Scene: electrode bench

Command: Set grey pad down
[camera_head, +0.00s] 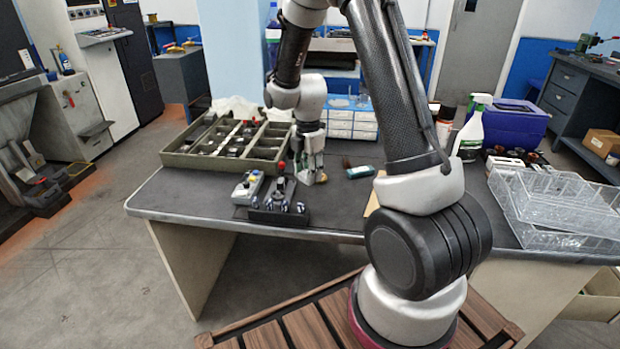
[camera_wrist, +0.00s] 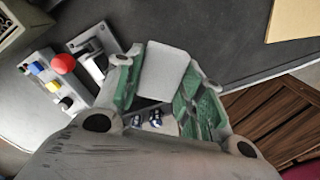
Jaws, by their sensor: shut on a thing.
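The grey pad (camera_wrist: 163,72) is a light, flat piece between the green-lined fingers of my gripper (camera_wrist: 160,88) in the wrist view. The fingers are shut on it. In the head view my gripper (camera_head: 312,172) points down, low over the dark bench top (camera_head: 215,195), right of a black fixture. The pad is too small to make out there, and I cannot tell whether it touches the bench.
Clear bins (camera_head: 560,205) stand far right.

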